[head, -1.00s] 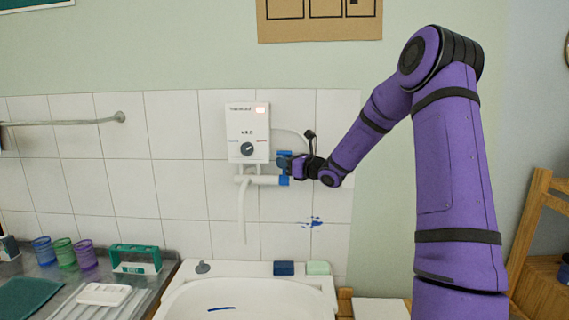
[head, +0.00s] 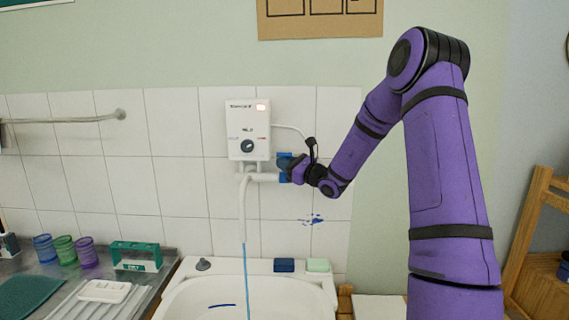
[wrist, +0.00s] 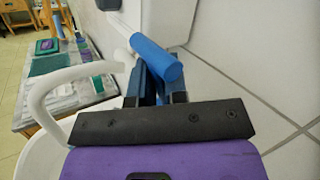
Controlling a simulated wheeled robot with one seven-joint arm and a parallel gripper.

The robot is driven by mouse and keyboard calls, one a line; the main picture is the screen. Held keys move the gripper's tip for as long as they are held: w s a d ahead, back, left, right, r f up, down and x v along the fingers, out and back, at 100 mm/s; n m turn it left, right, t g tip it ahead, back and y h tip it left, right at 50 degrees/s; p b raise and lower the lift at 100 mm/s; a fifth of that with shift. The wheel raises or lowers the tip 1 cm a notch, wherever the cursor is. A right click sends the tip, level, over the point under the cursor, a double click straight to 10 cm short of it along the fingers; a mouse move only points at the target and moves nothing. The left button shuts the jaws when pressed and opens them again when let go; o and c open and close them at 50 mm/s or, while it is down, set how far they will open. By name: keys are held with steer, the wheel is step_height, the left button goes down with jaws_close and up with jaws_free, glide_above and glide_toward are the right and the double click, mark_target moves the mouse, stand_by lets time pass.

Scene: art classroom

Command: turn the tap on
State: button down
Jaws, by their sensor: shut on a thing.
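The tap is a white pipe (head: 265,177) under a white wall heater (head: 247,130), with a white spout (head: 242,205) bending down over the basin (head: 196,296). A thin blue stream of water (head: 246,280) runs from the spout into the basin. The tap's blue handle (wrist: 157,57) shows as a rounded bar in the wrist view. My gripper (head: 287,168) is at the right end of the pipe. In the wrist view my gripper (wrist: 158,85) is shut on the blue handle; the jaws partly hide it.
A dark blue block (head: 284,265) and a pale green block (head: 318,265) lie on the basin's back rim. Cups (head: 65,252) and a green-framed box (head: 136,256) stand on the left counter. A wooden rack (head: 532,235) stands at right.

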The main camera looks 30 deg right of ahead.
steer(key=c, duration=1.2)
jaws_free()
steer(key=shift+o, duration=0.2)
steer(key=v, duration=1)
steer(key=shift+s+d, duration=0.15)
steer(key=shift+s, duration=0.2)
steer(key=shift+f, duration=0.1)
